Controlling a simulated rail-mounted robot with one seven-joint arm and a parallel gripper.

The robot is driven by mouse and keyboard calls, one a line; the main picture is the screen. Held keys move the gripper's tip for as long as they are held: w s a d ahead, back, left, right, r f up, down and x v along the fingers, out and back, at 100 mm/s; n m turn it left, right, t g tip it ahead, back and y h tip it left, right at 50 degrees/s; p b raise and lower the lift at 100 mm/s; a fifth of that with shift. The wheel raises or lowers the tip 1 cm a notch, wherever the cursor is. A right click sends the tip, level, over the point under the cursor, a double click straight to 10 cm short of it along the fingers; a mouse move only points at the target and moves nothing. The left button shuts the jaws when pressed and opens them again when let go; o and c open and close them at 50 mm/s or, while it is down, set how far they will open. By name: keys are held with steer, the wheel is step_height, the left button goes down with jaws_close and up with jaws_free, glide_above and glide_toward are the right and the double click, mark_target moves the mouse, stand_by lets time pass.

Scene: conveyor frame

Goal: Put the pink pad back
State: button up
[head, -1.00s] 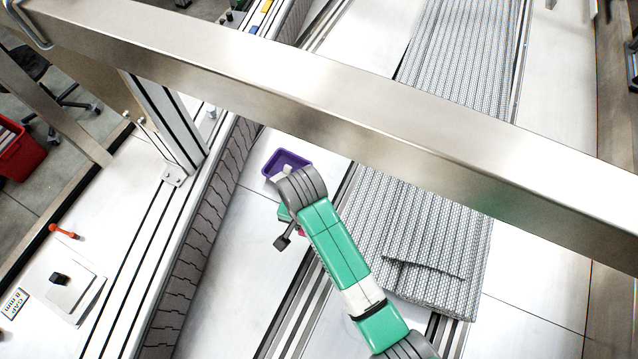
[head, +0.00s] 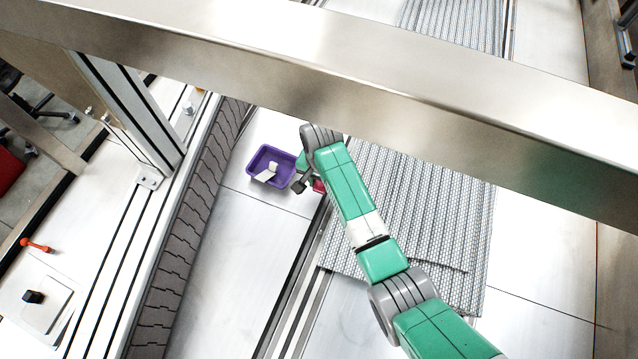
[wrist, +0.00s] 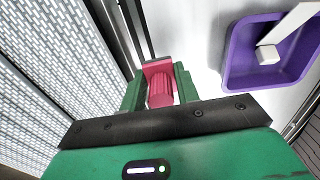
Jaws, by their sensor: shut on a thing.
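The pink pad (wrist: 160,84) is between the green fingers of my gripper (wrist: 160,88) in the wrist view, and the gripper is shut on it. In the head view a small part of the pink pad (head: 319,186) shows beside my wrist; the rest is hidden by my arm. The gripper is just right of a purple tray (head: 253,166) in the head view. In the wrist view the purple tray (wrist: 232,75) lies to the right of the gripper, apart from the pad.
A white piece (head: 266,174) lies in the tray. A grey woven belt (head: 420,220) lies to the right, and a dark segmented chain (head: 190,230) runs along the left. A broad metal beam (head: 330,75) crosses above. Bare white panel lies below the tray.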

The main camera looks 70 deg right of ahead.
mark_target(319, 184)
steer(key=shift+w+d+f, duration=0.1)
steer(key=shift+w+d, duration=0.3)
steer(key=shift+d, duration=0.15)
steer(key=shift+w+d+f+b, duration=0.1)
steer(key=shift+d+f+b, duration=0.1)
steer(key=shift+f+b, duration=0.1)
step_height(319, 184, down, 3)
steer(key=shift+f+b, duration=0.1)
steer(key=shift+b, duration=0.5)
steer(key=o, duration=0.9)
steer(key=shift+o, duration=0.2)
